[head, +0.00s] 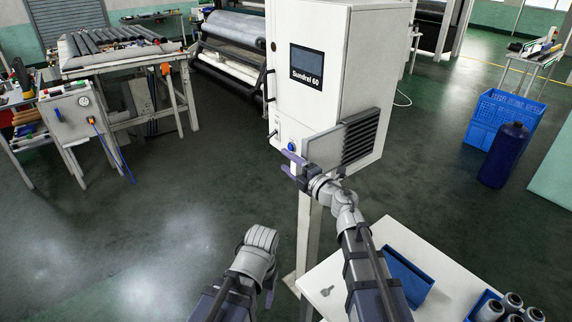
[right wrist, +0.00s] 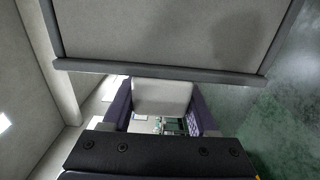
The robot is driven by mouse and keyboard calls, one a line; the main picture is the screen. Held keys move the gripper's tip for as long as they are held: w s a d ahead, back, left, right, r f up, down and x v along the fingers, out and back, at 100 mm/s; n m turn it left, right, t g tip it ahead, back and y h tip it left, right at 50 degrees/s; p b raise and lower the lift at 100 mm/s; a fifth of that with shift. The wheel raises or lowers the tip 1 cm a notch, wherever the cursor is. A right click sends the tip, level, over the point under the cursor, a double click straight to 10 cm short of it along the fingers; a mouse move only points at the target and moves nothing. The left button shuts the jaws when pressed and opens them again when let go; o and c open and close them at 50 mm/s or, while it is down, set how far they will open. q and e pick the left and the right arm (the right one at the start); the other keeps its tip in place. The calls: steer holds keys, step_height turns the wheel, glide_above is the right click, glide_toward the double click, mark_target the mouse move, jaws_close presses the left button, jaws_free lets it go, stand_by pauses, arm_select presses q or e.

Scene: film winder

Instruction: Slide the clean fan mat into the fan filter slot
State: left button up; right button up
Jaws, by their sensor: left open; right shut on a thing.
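The clean fan mat (head: 324,148) is a flat grey panel with a darker frame. It stands at the lower right of the white Sundrel 60 cabinet (head: 312,30), beside the dark louvred fan cover (head: 362,138). In the right wrist view the mat (right wrist: 170,30) fills the top, with a pale tab (right wrist: 160,97) between the fingers. The filter slot is hidden, and I cannot tell whether the mat is in it. My left gripper (head: 270,288) is open, low and away from the cabinet.
A white table (head: 340,268) at the lower right holds a blue tray (head: 408,278), a small grey piece (head: 326,291) and a blue bin with rolls. A blue crate (head: 500,118) and dark blue cylinder (head: 503,156) stand farther right.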

steer(key=shift+w+d, duration=0.5)
steer(key=shift+d, duration=0.2)
stand_by(0.7)
steer(key=shift+w+d, duration=1.25)
steer(key=shift+d, duration=0.45)
steer(key=shift+w+d, duration=1.25)
steer(key=shift+d, duration=0.5)
steer(key=shift+w+d, duration=1.25)
steer(key=shift+d, duration=0.45)
steer(key=shift+w+d, duration=0.1)
steer(key=o, duration=1.3)
steer(key=shift+d, duration=0.15)
steer(key=shift+o, duration=0.9)
steer(key=shift+v, duration=3.9)
